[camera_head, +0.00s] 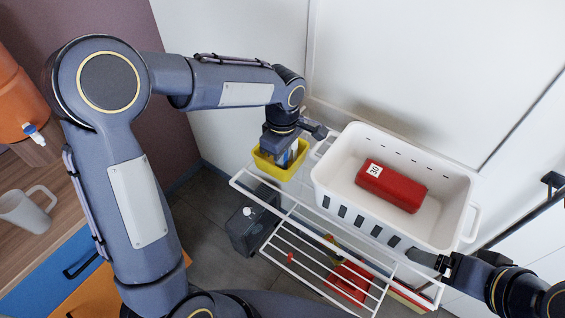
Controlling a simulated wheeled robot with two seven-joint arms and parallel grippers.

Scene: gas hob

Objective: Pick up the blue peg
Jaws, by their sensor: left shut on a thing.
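My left gripper (284,154) points down into a small yellow bin (266,165) on the white wire shelf. It is shut on a narrow blue thing that shows between its fingers, which looks like the blue peg (291,157). The peg's lower part is hidden by the fingers and the bin wall. I cannot tell whether the peg still touches the bin floor. My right gripper (424,261) is at the lower right, beside the front right corner of a white basket. Its fingers are dark and small, and their opening does not show clearly.
The white basket (456,212) holds a red block (391,186) marked 30. A wire rack (290,255) is below, with red items under it. A dark canister (249,228) stands under the shelf. A counter with a white mug (25,210) is at left.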

